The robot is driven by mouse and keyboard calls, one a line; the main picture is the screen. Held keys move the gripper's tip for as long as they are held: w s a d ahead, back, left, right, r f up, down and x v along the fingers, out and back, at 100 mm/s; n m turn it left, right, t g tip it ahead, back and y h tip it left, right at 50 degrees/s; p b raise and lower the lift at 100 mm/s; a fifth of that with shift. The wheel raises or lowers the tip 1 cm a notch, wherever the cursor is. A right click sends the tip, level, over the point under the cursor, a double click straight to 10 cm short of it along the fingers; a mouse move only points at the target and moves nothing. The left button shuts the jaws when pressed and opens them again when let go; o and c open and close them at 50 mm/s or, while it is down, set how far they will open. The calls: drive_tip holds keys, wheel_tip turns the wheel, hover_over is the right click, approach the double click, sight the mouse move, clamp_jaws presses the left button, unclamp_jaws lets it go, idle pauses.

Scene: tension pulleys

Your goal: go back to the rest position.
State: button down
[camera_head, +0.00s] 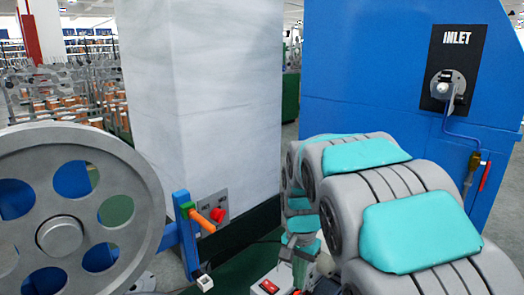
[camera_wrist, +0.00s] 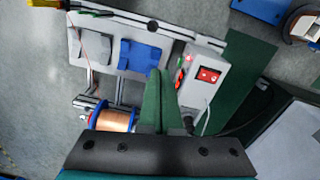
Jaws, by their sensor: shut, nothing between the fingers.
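My gripper (camera_wrist: 160,78) points down in the wrist view, with its two green fingers together and nothing visible between them. Beneath it are a spool of copper wire (camera_wrist: 115,122) to the left and a grey switch box (camera_wrist: 204,72) with a red switch to the right. I cannot tell how far the fingertips are above them. In the head view my arm with teal pads fills the lower right and partly hides the work area. The red-switched box (camera_head: 266,287) shows at the bottom edge there.
A large grey pulley wheel (camera_head: 140,200) stands at left, beside a blue bracket (camera_head: 185,235) with an orange handle (camera_head: 203,219). A white column (camera_head: 225,100) and a blue INLET machine (camera_head: 360,70) stand behind.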

drive_tip(key=s+d+n, duration=0.3)
drive_tip(key=s, duration=1.2)
drive_tip(key=s+d+r+n+g, duration=0.1)
drive_tip(key=s+d+n, duration=0.2)
drive_tip(key=s, duration=1.2)
drive_tip(key=shift+n+p, duration=0.3)
drive_tip(key=shift+n, duration=0.2)
drive_tip(key=shift+r, duration=0.1)
